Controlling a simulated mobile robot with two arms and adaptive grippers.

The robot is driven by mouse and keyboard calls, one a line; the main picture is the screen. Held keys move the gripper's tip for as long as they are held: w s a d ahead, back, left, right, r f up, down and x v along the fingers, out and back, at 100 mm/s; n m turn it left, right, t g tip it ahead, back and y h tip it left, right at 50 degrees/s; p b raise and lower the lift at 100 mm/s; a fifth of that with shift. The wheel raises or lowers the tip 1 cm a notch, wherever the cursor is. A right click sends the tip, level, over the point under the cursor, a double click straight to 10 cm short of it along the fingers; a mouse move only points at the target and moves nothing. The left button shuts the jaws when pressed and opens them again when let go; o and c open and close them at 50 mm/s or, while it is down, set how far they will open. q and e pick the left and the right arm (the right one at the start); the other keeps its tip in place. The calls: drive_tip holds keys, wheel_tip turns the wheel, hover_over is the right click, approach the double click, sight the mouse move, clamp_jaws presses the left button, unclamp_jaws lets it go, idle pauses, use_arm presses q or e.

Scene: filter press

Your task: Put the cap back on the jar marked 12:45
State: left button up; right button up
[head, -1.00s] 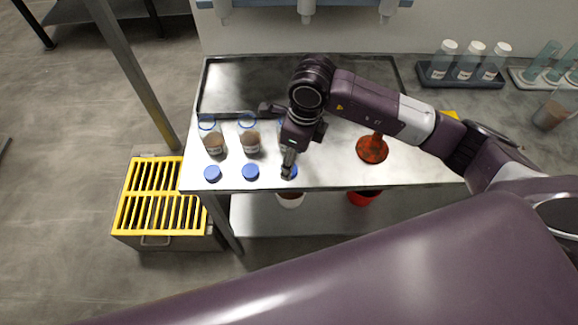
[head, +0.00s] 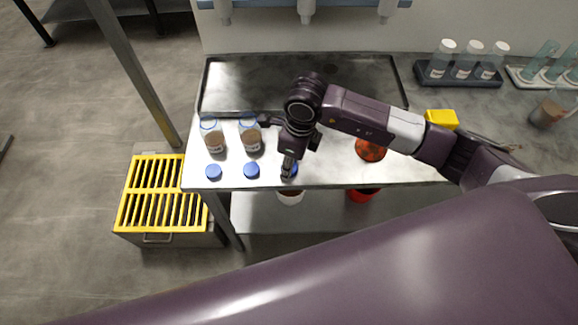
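Two open jars with blue rims and brown contents, a left one (head: 213,138) and a middle one (head: 250,136), stand on the steel bench. Their labels are too small to read, so I cannot tell which is marked 12:45. Two blue caps, a left one (head: 213,171) and a middle one (head: 251,170), lie in front of them. A third blue cap (head: 294,171) is partly hidden by my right gripper (head: 288,170), whose fingertips point down at it. I cannot tell whether they grip it. The area behind this gripper is hidden. My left gripper is not in view.
A steel tray (head: 225,92) lies at the back of the bench. An orange-red object (head: 370,151) and a yellow block (head: 441,118) are to the right of my gripper. A rack (head: 455,80) of white-capped bottles stands back right. A yellow-topped crate (head: 163,195) is at left.

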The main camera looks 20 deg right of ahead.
sight(294, 170)
wheel_tip(294, 170, up, 20)
drive_tip(key=b, duration=0.3)
drive_tip(key=shift+b, duration=0.3)
idle(0.4)
drive_tip(key=s+d+f+n+g, duration=0.1)
drive_tip(key=s+n, duration=0.3)
drive_tip(key=n, duration=0.9)
drive_tip(key=s+d+f+n+g+h, duration=0.1)
drive_tip(key=s+d+f+n, duration=0.3)
drive_tip(key=n, duration=0.8)
drive_tip(key=shift+d+n, duration=0.3)
drive_tip(key=shift+n, duration=0.1)
drive_tip(key=shift+s+f, duration=0.1)
